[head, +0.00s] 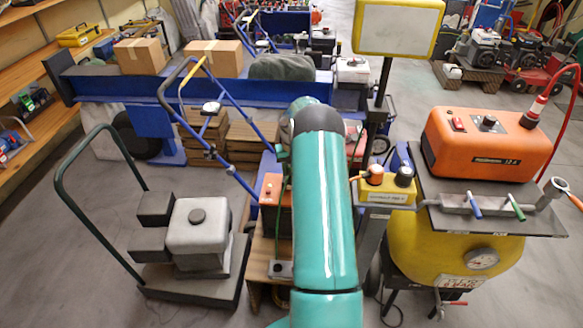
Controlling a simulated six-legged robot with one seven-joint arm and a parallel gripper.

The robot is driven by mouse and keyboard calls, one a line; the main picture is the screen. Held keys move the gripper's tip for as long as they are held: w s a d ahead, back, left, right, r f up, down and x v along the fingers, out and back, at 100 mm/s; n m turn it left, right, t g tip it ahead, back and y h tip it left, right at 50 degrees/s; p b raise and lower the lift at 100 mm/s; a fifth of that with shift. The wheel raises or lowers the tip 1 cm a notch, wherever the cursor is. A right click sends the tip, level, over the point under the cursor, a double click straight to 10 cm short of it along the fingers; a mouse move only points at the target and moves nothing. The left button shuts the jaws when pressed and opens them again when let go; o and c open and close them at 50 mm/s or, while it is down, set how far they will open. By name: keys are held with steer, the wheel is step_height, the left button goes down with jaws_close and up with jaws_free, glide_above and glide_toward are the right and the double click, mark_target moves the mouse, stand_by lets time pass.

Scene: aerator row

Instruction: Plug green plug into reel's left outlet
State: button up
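My teal arm rises through the middle of the head view and bends away at the top. My gripper is not visible; the arm hides what lies beyond it. No green plug can be made out for certain. A thin green cord (278,228) runs down just left of the arm, past an orange box (270,189), to a small grey block (280,269) on a wooden stand. No reel or outlet face can be clearly identified; the arm covers part of this area.
At right, an orange unit (480,140) sits on a dark plate above a yellow tank (452,262). A yellow box with knobs (386,190) stands right of the arm. A cart with a grey engine (197,235) is at left. Bare floor (75,265) shows at far left.

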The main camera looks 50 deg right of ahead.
steer(key=shift+f, duration=0.95)
steer(key=o, duration=1.1)
step_height(320, 180, up, 14)
steer(key=shift+f, duration=0.1)
